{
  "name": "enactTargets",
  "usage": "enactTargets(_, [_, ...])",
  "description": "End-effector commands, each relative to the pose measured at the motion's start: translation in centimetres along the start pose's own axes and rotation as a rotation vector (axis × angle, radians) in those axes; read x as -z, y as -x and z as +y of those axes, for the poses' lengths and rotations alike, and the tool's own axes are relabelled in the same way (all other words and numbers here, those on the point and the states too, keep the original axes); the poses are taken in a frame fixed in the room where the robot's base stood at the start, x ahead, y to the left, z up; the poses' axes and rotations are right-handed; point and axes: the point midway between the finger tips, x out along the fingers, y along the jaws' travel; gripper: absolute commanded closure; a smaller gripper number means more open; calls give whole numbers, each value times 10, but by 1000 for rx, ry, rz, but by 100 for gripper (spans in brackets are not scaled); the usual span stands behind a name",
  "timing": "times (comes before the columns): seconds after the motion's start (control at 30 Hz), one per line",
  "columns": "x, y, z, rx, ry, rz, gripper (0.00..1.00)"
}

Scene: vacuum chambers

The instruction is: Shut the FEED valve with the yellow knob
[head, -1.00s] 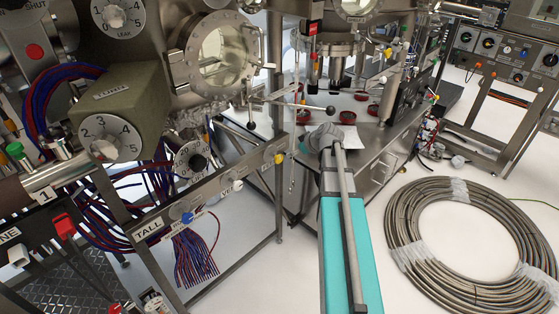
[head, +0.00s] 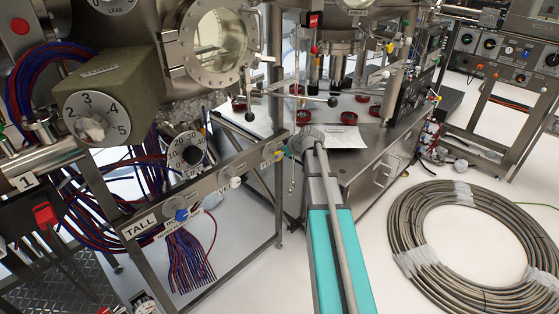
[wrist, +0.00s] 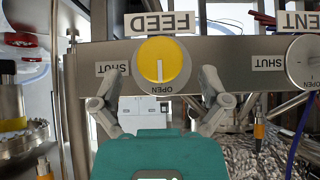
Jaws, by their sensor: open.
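The yellow knob (wrist: 160,61) of the FEED valve sits on a grey metal rail (wrist: 225,52), under a FEED label (wrist: 160,23) that reads upside down in the wrist view. Its white line runs straight down in the picture, toward the OPEN mark. The SHUT mark (wrist: 112,69) is to the left. My gripper (wrist: 160,92) is open, one finger low on each side of the knob, with no clear contact. In the head view the small yellow knob (head: 279,155) is at the rail's right end, just left of my arm's end; the fingers are hard to make out there.
The VENT knob (wrist: 304,60) sits right of FEED in the wrist view. In the head view, blue (head: 181,215) and white (head: 236,182) knobs share the rail. A steel bench (head: 365,175) stands behind my arm, and a hose coil (head: 460,240) lies on the floor at right.

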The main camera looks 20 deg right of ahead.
Motion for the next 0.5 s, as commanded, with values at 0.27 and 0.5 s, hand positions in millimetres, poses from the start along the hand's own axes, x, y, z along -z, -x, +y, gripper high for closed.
enactTargets(0.27, [-1,-20,1,-1,-1,0,5])
enactTargets(0.5, [0,-23,0,-1,0,0,5])
